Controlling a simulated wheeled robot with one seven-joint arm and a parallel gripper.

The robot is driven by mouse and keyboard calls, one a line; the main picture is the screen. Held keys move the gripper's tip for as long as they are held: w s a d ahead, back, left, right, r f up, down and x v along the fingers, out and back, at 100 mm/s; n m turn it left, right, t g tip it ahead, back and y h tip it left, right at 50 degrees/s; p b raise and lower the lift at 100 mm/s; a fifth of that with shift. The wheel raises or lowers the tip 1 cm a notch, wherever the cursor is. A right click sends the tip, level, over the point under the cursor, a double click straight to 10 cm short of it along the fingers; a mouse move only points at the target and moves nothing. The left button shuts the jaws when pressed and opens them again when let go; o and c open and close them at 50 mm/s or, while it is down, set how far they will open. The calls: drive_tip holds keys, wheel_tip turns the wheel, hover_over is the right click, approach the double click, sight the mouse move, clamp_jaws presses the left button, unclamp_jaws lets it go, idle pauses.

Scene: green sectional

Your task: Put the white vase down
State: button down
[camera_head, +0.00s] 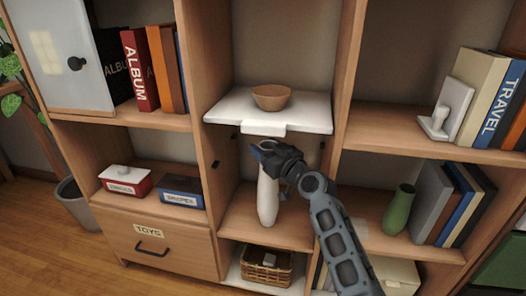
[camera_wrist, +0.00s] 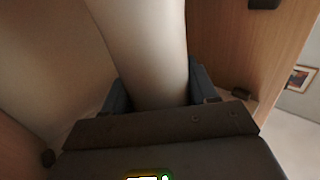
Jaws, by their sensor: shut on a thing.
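The white vase (camera_head: 267,200) is upright in the middle column of the shelf unit, in the compartment below the white shelf. My gripper (camera_head: 268,154) is shut on the upper part of the vase. In the wrist view the pale vase (camera_wrist: 145,45) stands between the two dark fingers of my gripper (camera_wrist: 155,92). The vase's base is at or just above the wooden shelf board (camera_head: 240,222); I cannot tell if it touches. The gripper hides part of the vase's top.
A white shelf (camera_head: 225,108) with a brown bowl (camera_head: 271,97) juts out just above my gripper. A wicker basket (camera_head: 266,266) sits in the compartment below. Wooden side walls stand close on both sides. A green vase (camera_head: 398,208) and books stand in the right column.

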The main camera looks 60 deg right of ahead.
idle(0.3)
drive_tip(key=shift+c, duration=1.6)
unclamp_jaws()
drive_tip(key=shift+r, duration=0.2)
drive_tip(key=v, duration=0.7)
drive_tip(key=shift+s+a, duration=0.2)
drive_tip(key=shift+s, duration=0.05)
